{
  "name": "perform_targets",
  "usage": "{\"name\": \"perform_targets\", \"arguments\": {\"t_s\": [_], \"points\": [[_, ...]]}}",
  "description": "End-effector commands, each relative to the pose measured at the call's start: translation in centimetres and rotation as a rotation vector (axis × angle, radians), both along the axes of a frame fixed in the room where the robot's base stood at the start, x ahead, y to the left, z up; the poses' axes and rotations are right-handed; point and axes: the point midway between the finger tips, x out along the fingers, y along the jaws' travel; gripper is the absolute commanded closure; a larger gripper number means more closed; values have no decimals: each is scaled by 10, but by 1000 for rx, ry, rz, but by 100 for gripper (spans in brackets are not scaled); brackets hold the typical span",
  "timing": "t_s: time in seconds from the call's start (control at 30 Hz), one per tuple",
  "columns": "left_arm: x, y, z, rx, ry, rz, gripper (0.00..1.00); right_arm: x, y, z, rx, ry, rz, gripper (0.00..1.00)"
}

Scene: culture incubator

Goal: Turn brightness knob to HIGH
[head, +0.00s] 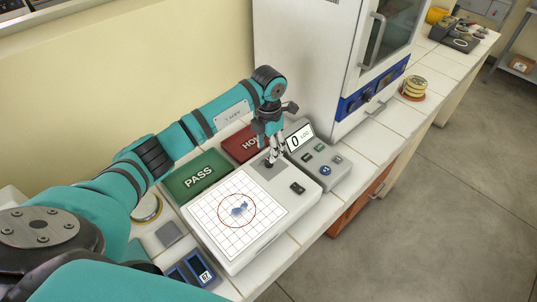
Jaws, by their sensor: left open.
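A white light box (232,246) with a lit grid screen (218,232) stands on the bench; a red circle and a bluish blotch show on the grid. A grey panel (284,174) is at its far end, with a black switch (297,188) to the right. My left gripper (272,158) points down over the grey panel, open. A small dark piece at its fingertips may be the brightness knob; its setting and whether the fingers touch it cannot be told. My right gripper is not in view.
A grey counter (336,172) with buttons and a display (299,138) reading 0 stands right of the box. Green PASS (198,178) and red HOLD (243,143) mats lie behind. A white incubator (305,60) rises beyond; stacked yellow dishes (414,86) sit farther right.

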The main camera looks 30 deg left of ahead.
Motion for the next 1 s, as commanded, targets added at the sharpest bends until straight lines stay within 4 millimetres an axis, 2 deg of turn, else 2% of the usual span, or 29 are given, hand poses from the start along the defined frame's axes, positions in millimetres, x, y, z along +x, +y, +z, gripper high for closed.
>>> {"name": "perform_targets", "arguments": {"t_s": [0.13, 0.3, 0.7, 1.0], "points": [[-1, -1, -26, -1, 3, 0, 51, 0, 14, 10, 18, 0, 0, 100], [0, -1, -46, -1, 1, 1, 51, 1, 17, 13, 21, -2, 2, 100], [0, -1, -54, -1, -2, -1, 52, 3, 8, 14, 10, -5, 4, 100], [1, -1, -53, -1, -2, -1, 92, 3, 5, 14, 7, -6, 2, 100]]}}
